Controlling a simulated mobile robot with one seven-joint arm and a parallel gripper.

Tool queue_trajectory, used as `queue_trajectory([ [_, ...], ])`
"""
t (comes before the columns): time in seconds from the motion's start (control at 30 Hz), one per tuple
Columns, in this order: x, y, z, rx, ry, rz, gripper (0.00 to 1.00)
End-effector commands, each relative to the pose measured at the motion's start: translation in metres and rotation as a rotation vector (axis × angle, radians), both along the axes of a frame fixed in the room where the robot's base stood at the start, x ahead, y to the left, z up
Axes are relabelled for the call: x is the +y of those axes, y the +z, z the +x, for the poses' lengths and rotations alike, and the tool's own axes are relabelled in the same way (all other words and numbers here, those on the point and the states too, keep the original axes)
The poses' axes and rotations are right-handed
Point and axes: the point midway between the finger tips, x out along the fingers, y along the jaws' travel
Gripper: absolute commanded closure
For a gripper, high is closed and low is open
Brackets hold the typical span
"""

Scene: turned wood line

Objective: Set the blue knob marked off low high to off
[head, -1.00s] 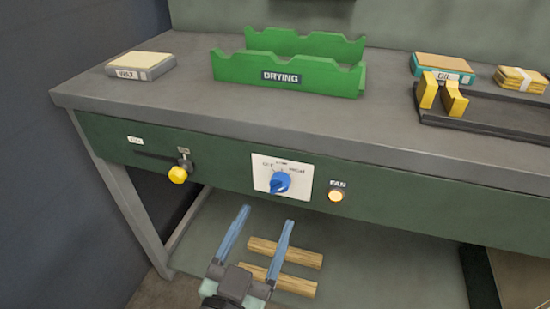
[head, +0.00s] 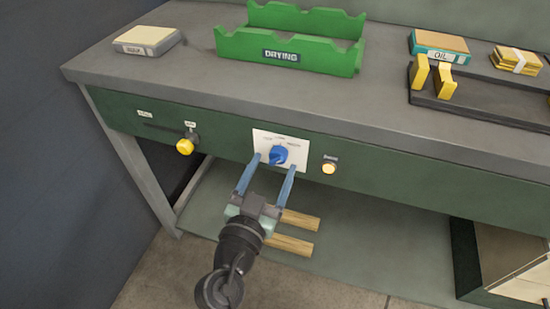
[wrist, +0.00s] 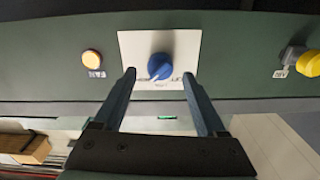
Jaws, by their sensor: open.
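The blue knob (head: 278,155) sits on a white plate (head: 262,142) on the bench's green front panel. In the wrist view the knob (wrist: 160,66) appears upside down, with its labels below it. Its pale pointer mark faces down and slightly left there, toward the low-to-high side; the exact setting is too small to tell. My gripper (head: 272,174) is open and empty, its two blue fingers reaching toward the plate. In the wrist view the fingertips (wrist: 158,76) stand one on each side of the knob, apart from it.
A lit fan button (head: 329,168) is right of the plate, and a yellow slider knob (head: 185,146) is left. The bench top holds a green drying rack (head: 290,54) and boxes. Wooden bars (head: 290,244) lie on the lower shelf.

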Motion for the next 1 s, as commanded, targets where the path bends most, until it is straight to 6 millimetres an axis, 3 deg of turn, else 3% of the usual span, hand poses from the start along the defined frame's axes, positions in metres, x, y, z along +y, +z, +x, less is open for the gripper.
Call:
queue_trajectory([
  [0.2,-0.006,0.0,0.019,-0.001,0.0,0.0,0.26],
  [0.53,-0.007,0.0,0.022,0.0,0.0,0.0,0.26],
  [0.93,-0.007,0.0,0.022,0.0,0.0,0.0,0.96],
  [1.0,-0.007,0.0,0.022,0.0,0.0,0.0,1.0],
])
